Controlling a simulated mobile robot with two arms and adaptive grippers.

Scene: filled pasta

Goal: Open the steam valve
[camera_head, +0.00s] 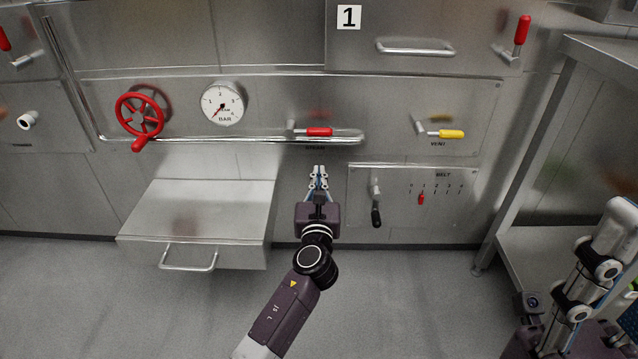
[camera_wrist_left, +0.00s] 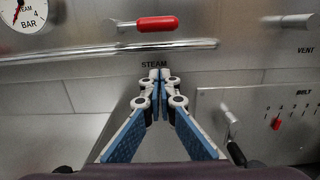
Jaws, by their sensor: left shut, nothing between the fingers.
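The steam valve's red-gripped lever (camera_head: 318,132) lies horizontal on the metal wall panel, its grip pointing right, above the STEAM label. It also shows at the top of the left wrist view (camera_wrist_left: 157,24). My left gripper (camera_head: 318,171) is shut and empty, its fingertips just below the lever and apart from it. In the left wrist view its fingertips (camera_wrist_left: 155,76) meet below the label. Part of my right gripper (camera_head: 606,240) shows at the lower right, far from the valve; its opening is unclear.
A horizontal pipe (camera_head: 240,139) runs just below the lever. A red handwheel (camera_head: 140,114) and gauge (camera_head: 222,103) are left. A yellow VENT lever (camera_head: 445,134) and BELT panel (camera_head: 459,210) are right. A metal box (camera_head: 205,205) protrudes lower left; a steel table (camera_head: 530,150) stands right.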

